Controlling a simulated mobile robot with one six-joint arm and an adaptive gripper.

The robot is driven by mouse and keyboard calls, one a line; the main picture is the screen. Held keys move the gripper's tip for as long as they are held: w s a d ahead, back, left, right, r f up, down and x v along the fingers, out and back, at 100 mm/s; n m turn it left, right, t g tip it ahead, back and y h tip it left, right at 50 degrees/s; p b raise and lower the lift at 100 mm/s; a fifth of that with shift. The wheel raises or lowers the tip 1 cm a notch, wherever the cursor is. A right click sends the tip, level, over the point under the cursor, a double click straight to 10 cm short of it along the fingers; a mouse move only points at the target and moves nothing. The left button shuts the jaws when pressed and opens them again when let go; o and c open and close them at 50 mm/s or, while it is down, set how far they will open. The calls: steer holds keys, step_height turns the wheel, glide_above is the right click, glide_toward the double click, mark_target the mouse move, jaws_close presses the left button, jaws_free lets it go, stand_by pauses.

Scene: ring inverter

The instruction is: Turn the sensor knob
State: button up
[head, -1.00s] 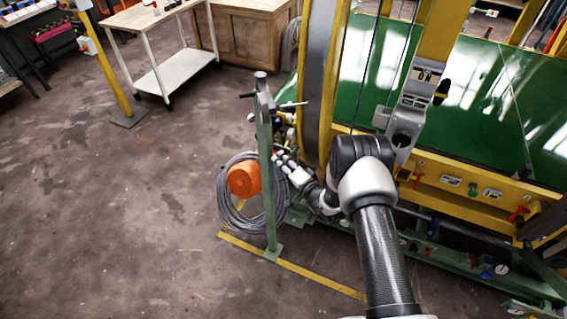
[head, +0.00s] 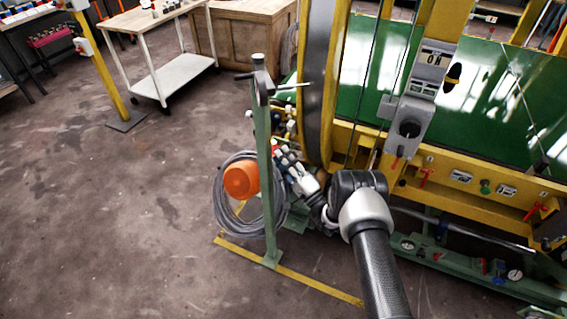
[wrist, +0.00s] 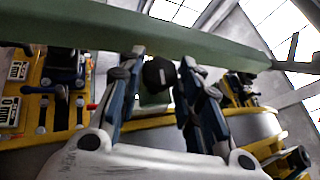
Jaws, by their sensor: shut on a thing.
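The sensor knob appears to be the small black knob (wrist: 158,75) in the middle of the wrist view, in front of a pale green bar (wrist: 160,45). My gripper (wrist: 158,88) has one blue-and-black finger on each side of it and is shut on it. In the head view my gripper (head: 284,157) is small, at the end of my arm, beside the green post and the yellow machine frame. The knob cannot be made out in the head view.
A green post (head: 267,190) with a coiled grey hose (head: 228,216) and an orange float (head: 241,180) stands left of my arm. The green and yellow machine (head: 460,185) fills the right. Open floor (head: 120,230) lies left, with a white cart (head: 163,75) behind.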

steer(key=shift+w+a+f+m+t+y, duration=0.1)
steer(key=shift+f+m+t+y, duration=0.05)
steer(key=shift+m+t+y, duration=0.35)
steer(key=shift+w+f+m+t+y, duration=0.1)
steer(key=shift+m+t+y, duration=0.2)
steer(key=shift+t+y, duration=0.3)
steer(key=shift+t, duration=0.3)
steer(key=o, duration=1.1)
steer(key=v, duration=0.7)
steer(key=shift+s+f, duration=0.15)
